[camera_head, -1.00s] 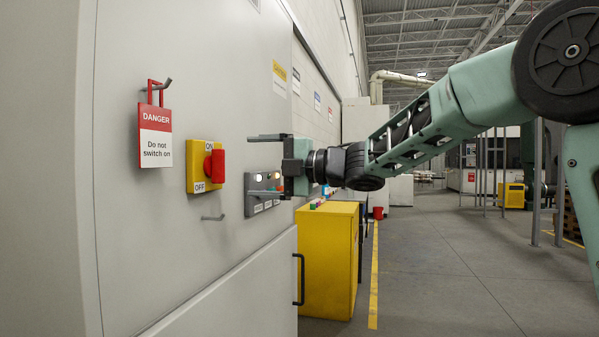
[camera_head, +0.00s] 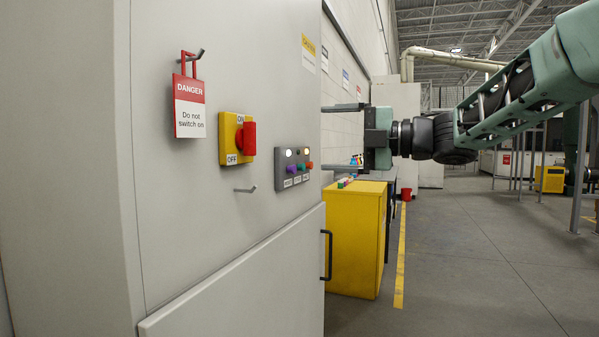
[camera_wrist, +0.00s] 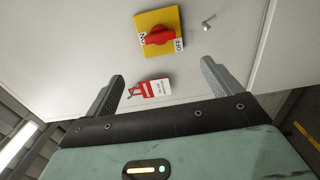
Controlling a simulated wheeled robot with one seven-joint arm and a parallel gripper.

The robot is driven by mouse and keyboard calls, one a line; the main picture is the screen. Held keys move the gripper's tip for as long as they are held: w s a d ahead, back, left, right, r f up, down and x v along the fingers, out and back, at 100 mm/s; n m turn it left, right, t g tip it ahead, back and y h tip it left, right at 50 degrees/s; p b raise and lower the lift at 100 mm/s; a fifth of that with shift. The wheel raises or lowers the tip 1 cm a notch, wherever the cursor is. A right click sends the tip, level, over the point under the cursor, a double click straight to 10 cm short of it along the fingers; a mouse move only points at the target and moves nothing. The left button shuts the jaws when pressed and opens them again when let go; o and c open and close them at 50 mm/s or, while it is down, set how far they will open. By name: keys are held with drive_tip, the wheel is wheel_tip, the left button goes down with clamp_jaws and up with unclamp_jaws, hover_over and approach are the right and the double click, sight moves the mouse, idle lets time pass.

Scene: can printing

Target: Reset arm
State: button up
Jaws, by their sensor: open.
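My gripper (camera_head: 343,137) is open and empty, held out level to the right of the grey cabinet (camera_head: 230,70), with its fingers pointing left. It looks apart from the cabinet front. In the wrist view my gripper's two fingers (camera_wrist: 164,78) are spread wide with nothing between them. The red rotary switch (camera_head: 246,138) on its yellow plate sits on the cabinet, and it also shows in the wrist view (camera_wrist: 158,36). A red and white danger tag (camera_head: 189,112) hangs by a red shackle from a hook left of the switch, and it also shows in the wrist view (camera_wrist: 150,88).
A button panel (camera_head: 294,170) with lamps and coloured buttons is right of the switch. An empty hook (camera_head: 245,189) sits below the switch. A yellow cabinet (camera_head: 355,240) stands beyond, below my gripper. The floor (camera_head: 470,250) at the right is clear.

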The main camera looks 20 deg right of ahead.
drive_tip(key=s+a+f+m+h+p, duration=0.3)
drive_tip(key=a+f+m+h, duration=0.2)
drive_tip(key=f+m, duration=0.3)
drive_tip(key=s+a+f+m+h+p, duration=0.3)
drive_tip(key=a+f+m+h, duration=0.2)
drive_tip(key=f+m, duration=0.25)
drive_tip(key=s+f+m+g+h+p, duration=0.1)
drive_tip(key=s+f+g, duration=0.4)
drive_tip(key=s, duration=0.8)
drive_tip(key=s+f+m+g+h+p, duration=0.1)
drive_tip(key=s+f+m+g, duration=0.3)
drive_tip(key=s, duration=0.9)
wheel_tip(320, 180, down, 2)
drive_tip(key=shift+s+f+g+h, duration=0.25)
drive_tip(key=shift+g+h, duration=0.55)
drive_tip(key=shift+g, duration=0.2)
drive_tip(key=shift+r+m, duration=0.1)
drive_tip(key=shift+m, duration=0.15)
